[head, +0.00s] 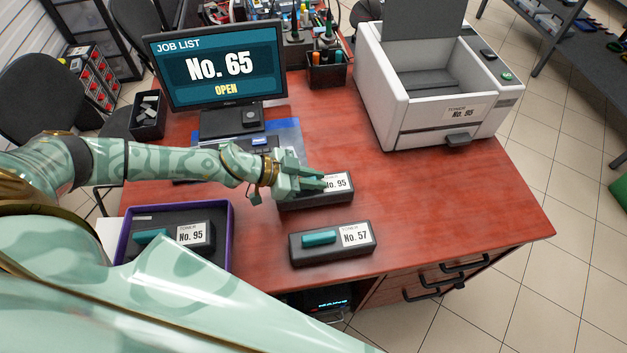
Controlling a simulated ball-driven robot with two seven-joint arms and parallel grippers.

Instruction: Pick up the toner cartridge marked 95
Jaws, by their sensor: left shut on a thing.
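A black toner cartridge (318,197) with a white label reading No. 95 lies on the red-brown desk. My left gripper (316,182) is over it, shut on its teal handle, which the fingers mostly hide. I cannot tell whether the cartridge touches the desk. A second cartridge marked No. 95 (170,249) lies in a purple-rimmed tray (231,225) to the left. A cartridge marked No. 57 (332,243) with a teal handle lies in front of the held one. My right gripper is not in view.
A monitor (215,65) reading JOB LIST, No. 65, OPEN stands behind. A pen holder (327,70) is near the printer. The desk's right side (460,200) is clear.

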